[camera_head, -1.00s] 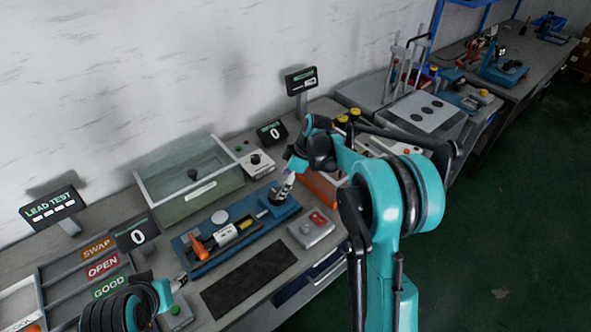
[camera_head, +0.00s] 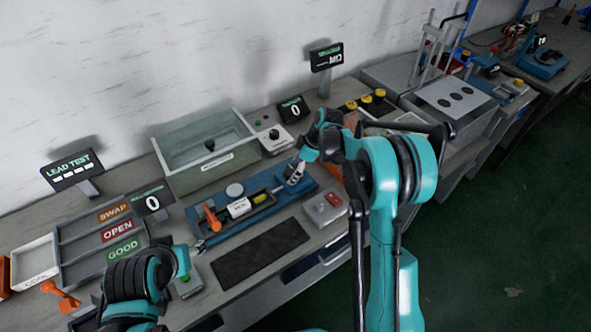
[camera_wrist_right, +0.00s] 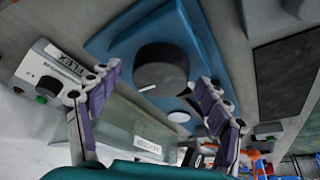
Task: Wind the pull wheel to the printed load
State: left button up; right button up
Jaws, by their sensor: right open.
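The pull wheel, a dark round knob with a white line (camera_wrist_right: 160,75), sits on a blue base (camera_wrist_right: 110,45) in the right wrist view. My right gripper (camera_wrist_right: 163,92) is open, its two purple-padded fingers apart on either side of the wheel. In the head view my right gripper (camera_head: 295,172) is over the right end of the blue fixture (camera_head: 262,212) and hides most of the wheel. The fixture carries a white-labelled part (camera_head: 239,208) and an orange lever (camera_head: 212,218). My left gripper (camera_head: 197,248) is near the fixture's left end; its jaws are too small to read.
Two displays, left (camera_head: 152,202) and back (camera_head: 293,109), read 0. A clear-lidded box (camera_head: 208,158) stands behind the fixture. A dark mat (camera_head: 262,254) lies in front. A grey box with a red patch (camera_head: 326,208) is right of the mat. SWAP, OPEN and GOOD lanes (camera_head: 115,232) are at left.

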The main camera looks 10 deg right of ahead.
jog(key=c, duration=1.2)
jog(key=shift+o, duration=0.2)
jog(key=shift+m, duration=0.3)
jog(key=m+t, duration=0.1)
jog(key=m, duration=0.1)
jog(key=m+h, duration=0.1)
jog(key=m, duration=0.2)
jog(key=shift+s+a+m+t, duration=0.2)
jog(key=shift+m+t, duration=0.1)
jog(key=shift+t, duration=0.1)
jog(key=m+h, duration=0.1)
jog(key=m, duration=0.1)
jog(key=m+h, duration=0.1)
jog(key=m, duration=0.2)
jog(key=shift+a+t+b, duration=0.1)
jog(key=shift+t+b, duration=0.2)
jog(key=shift+t, duration=0.1)
jog(key=m+h, duration=0.2)
jog(key=m, duration=0.3)
jog(key=shift+a+m, duration=0.15)
jog(key=shift+m, duration=0.25)
jog(key=m+h, duration=0.1)
jog(key=m, duration=0.1)
jog(key=m+g+h, duration=0.1)
jog(key=m, duration=0.2)
jog(key=shift+w+a+m, duration=0.1)
jog(key=shift+m, duration=0.2)
